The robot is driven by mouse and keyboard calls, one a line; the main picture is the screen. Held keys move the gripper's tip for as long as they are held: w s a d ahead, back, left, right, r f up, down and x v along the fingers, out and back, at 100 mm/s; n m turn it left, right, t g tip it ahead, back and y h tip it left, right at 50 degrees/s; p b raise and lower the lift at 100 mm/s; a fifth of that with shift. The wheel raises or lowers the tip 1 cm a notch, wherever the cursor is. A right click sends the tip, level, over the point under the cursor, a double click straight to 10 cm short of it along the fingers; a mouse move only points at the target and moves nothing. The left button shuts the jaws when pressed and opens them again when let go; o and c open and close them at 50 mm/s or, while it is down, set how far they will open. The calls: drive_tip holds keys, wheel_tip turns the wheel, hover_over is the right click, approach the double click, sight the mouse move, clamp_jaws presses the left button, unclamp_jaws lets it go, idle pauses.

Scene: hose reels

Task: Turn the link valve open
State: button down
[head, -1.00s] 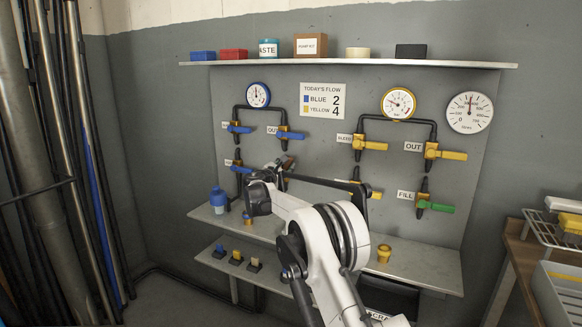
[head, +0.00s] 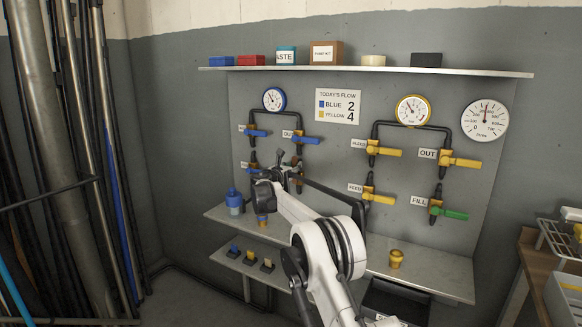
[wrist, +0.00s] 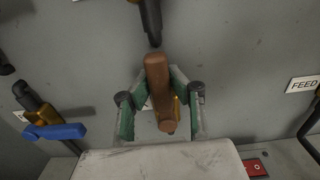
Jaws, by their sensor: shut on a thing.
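The link valve's brown handle (wrist: 157,85) stands almost upright in the wrist view, with a brass-coloured body (wrist: 177,108) partly showing behind it. A black pipe (wrist: 151,22) comes down from above to near its top. My gripper (wrist: 160,100) is shut on the brown handle, with a green-padded finger on each side. My wrist and fingers hide most of the valve there. The label behind the fingers is covered.
A blue-handled valve (wrist: 54,131) is close on the left in the wrist view. Yellow-handled valves (head: 384,151) and a green-handled one (head: 450,214) are to the right. A shelf (head: 420,264) with a blue bottle (head: 234,203) and a brass fitting (head: 396,259) lies below.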

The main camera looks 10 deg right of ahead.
drive_tip(key=shift+f, duration=0.1)
drive_tip(key=c, duration=1.6)
unclamp_jaws()
drive_tip(key=shift+o, duration=0.2)
drive_tip(key=shift+s+a, duration=0.1)
drive_tip(key=v, duration=1.1)
drive_tip(key=shift+s+a, duration=0.25)
drive_tip(key=shift+s, duration=0.05)
